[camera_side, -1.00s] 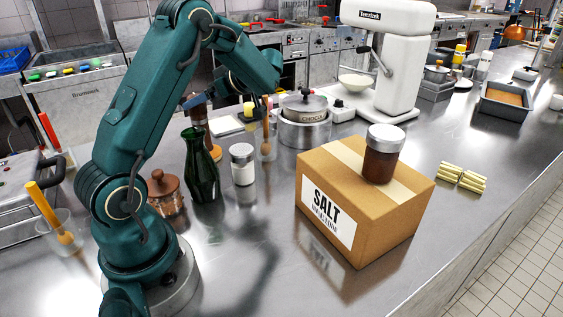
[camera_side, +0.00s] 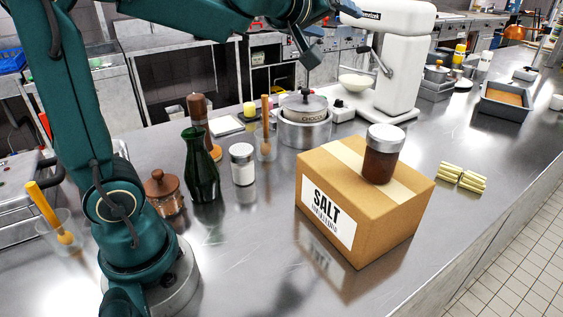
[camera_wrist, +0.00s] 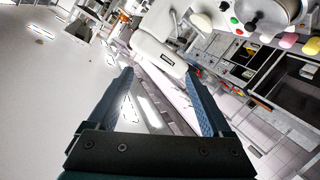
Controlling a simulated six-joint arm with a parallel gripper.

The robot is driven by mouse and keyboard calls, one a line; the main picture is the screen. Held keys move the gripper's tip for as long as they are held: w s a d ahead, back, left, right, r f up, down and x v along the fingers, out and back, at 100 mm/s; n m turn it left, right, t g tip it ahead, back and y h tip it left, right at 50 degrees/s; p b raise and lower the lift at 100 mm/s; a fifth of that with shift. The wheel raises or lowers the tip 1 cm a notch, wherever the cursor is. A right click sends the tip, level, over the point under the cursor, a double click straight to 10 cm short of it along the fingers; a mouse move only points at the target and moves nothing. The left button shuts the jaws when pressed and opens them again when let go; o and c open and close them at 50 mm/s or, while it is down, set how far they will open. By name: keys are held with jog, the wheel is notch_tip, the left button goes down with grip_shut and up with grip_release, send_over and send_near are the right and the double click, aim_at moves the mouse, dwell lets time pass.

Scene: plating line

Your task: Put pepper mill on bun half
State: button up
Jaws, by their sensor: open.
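The pepper mill (camera_side: 198,108) is a tall dark-brown wooden piece standing behind the green bottle in the side view; the bottle hides part of it. A small tan rounded piece (camera_side: 215,153) shows low beside the bottle, near the mill's foot. I cannot tell whether it is the bun half. My gripper (camera_side: 325,30) is high up at the top of the side view, right of the mill and well clear of it. In the wrist view my gripper (camera_wrist: 160,88) has its two blue fingers wide apart with nothing between them.
A green bottle (camera_side: 203,175), a salt shaker (camera_side: 242,168) and a copper-brown lidded pot (camera_side: 164,190) stand close to the mill. A carton (camera_side: 385,220) with a brown jar (camera_side: 381,155) on it is at the right. The white mixer (camera_side: 395,60) stands behind. The front counter is clear.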

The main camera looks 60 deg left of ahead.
jog(key=s+d+f+m+g+h, duration=0.2)
jog(key=s+d+f+m+h, duration=0.2)
jog(key=s+d, duration=0.25)
jog(key=s+d+f+m+g+h, duration=0.1)
jog(key=s+d+f+m+h, duration=0.3)
jog(key=d, duration=0.3)
jog(key=s+a+f+m+g+y, duration=0.1)
jog(key=s+f+g, duration=0.1)
jog(key=s+f, duration=0.2)
jog(key=s+a+f+m+g+y, duration=0.1)
jog(key=s+f+g, duration=0.2)
jog(key=s, duration=0.7)
notch_tip(320, 180, down, 2)
jog(key=shift+a+f+y, duration=0.1)
jog(key=shift+a+y, duration=0.1)
jog(key=shift+y, duration=0.2)
